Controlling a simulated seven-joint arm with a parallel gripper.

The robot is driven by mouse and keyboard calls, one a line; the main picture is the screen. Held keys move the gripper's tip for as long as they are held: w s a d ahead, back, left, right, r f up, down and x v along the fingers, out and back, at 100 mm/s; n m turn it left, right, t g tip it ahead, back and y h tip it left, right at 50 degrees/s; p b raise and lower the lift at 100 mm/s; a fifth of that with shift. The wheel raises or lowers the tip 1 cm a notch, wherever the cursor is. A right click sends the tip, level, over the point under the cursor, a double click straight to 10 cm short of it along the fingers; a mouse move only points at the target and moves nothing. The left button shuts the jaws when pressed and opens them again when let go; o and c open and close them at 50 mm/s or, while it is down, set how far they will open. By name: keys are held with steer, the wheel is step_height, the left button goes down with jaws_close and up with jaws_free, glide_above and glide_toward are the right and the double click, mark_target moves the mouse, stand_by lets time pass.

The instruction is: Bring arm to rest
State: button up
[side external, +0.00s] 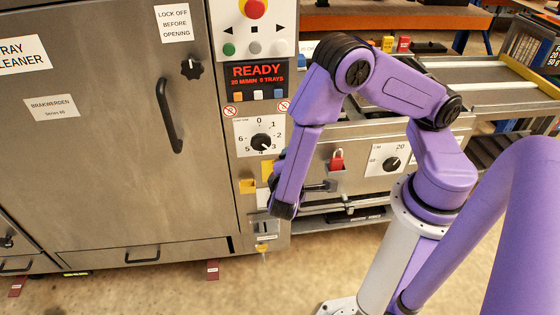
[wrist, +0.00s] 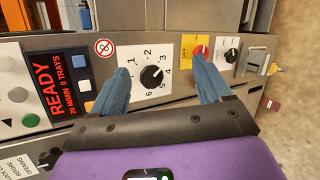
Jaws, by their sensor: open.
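My arm is purple with dark joints. In the side external view it bends up to an elbow and hangs down in front of the tray cleaner's control column (side external: 262,225). My gripper (wrist: 163,76) shows in the wrist view with two blue fingers spread wide and nothing between them. Beyond the fingers is the white dial plate with a black knob (wrist: 153,77), which also shows in the side external view (side external: 262,142). I cannot tell whether the fingers touch the panel. The fingers cannot be made out clearly in the side external view.
The display (side external: 257,75) reads READY, 0 trays. A red emergency button (side external: 255,8) sits above it. The closed cleaner door has a dark handle (side external: 170,115). A tray conveyor (side external: 480,75) runs behind my arm.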

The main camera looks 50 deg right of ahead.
steer(key=s+a+r+n+g+y, duration=0.1)
steer(key=s+r+n+g+y, duration=0.2)
steer(key=s+r+y, duration=0.9)
step_height(320, 180, up, 3)
steer(key=s+g, duration=0.3)
steer(key=shift+a, duration=0.2)
